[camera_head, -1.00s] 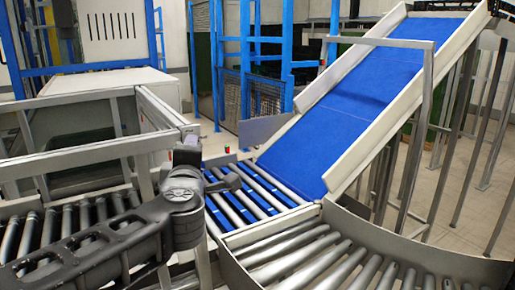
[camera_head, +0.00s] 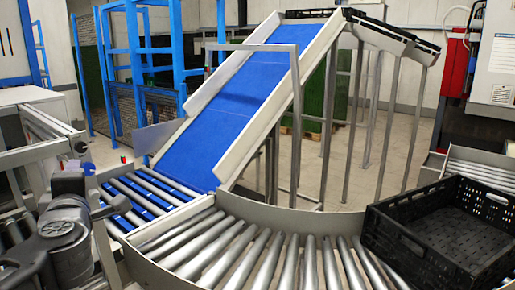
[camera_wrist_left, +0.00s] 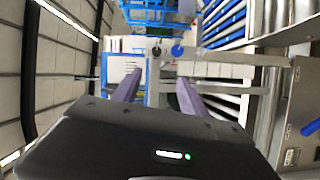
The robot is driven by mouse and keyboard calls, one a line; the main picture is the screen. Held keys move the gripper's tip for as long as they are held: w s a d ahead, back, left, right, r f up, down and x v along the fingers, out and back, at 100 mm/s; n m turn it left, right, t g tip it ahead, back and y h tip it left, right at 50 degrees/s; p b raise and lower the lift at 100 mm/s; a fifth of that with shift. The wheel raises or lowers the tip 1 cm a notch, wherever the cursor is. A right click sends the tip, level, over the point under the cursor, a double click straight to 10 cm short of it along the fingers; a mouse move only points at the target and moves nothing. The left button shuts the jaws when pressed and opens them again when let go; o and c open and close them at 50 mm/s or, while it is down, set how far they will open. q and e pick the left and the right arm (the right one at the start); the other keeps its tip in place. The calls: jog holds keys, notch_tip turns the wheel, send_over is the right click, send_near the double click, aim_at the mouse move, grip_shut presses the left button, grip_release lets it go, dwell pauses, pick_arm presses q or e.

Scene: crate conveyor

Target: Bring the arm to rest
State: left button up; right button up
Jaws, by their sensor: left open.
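My left arm (camera_head: 65,235) shows at the left edge of the head view, dark grey, in front of the roller conveyor. In the left wrist view my left gripper (camera_wrist_left: 158,88) is open, its two purple-grey fingers apart with nothing between them. The gripper's fingers are not clear in the head view. My right gripper is in neither view. A black slatted crate (camera_head: 408,240) stands at the right of the head view on the curved rollers, well away from my left arm. It looks empty.
The curved roller conveyor (camera_head: 250,250) runs across the front, bare left of the crate. A blue sloping belt (camera_head: 235,115) comes down to short rollers with blue between them (camera_head: 150,190). A metal frame (camera_head: 40,150) stands close beside my left arm. Blue posts (camera_head: 180,50) stand behind.

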pick_arm(q)
jog(key=w+d+f+m+g+h, duration=0.1)
jog(key=w+d+f+m+h, duration=0.2)
jog(key=f, duration=0.8)
jog(key=w+d+f+m+g+h, duration=0.15)
jog(key=w+f+m, duration=0.3)
jog(key=f, duration=0.55)
jog(key=d+f+m+g+h, duration=0.1)
jog(key=d+f+m, duration=0.15)
jog(key=f, duration=0.65)
jog(key=d+f+m+g+h, duration=0.15)
jog(key=d+f, duration=0.25)
jog(key=f, duration=0.5)
jog(key=s+d+f+m+g+h, duration=0.1)
jog(key=s+d+f+m, duration=0.15)
jog(key=s+f, duration=0.35)
jog(key=s+d+f+m+g+h, duration=0.1)
jog(key=s+d+f+g+h, duration=0.2)
jog(key=f, duration=0.5)
jog(key=s+d+f+m, duration=0.1)
jog(key=s+d+f, duration=0.35)
jog(key=f, duration=0.25)
jog(key=s+d+f+m+g+h, duration=0.1)
jog(key=s+d+f, duration=0.3)
jog(key=s, duration=0.4)
jog(key=s+d+f+m+g+h+b, duration=0.1)
jog(key=s+d+f+m+g, duration=0.3)
jog(key=s+d, duration=0.2)
jog(key=shift+s+d, duration=0.15)
jog(key=shift+s, duration=1.1)
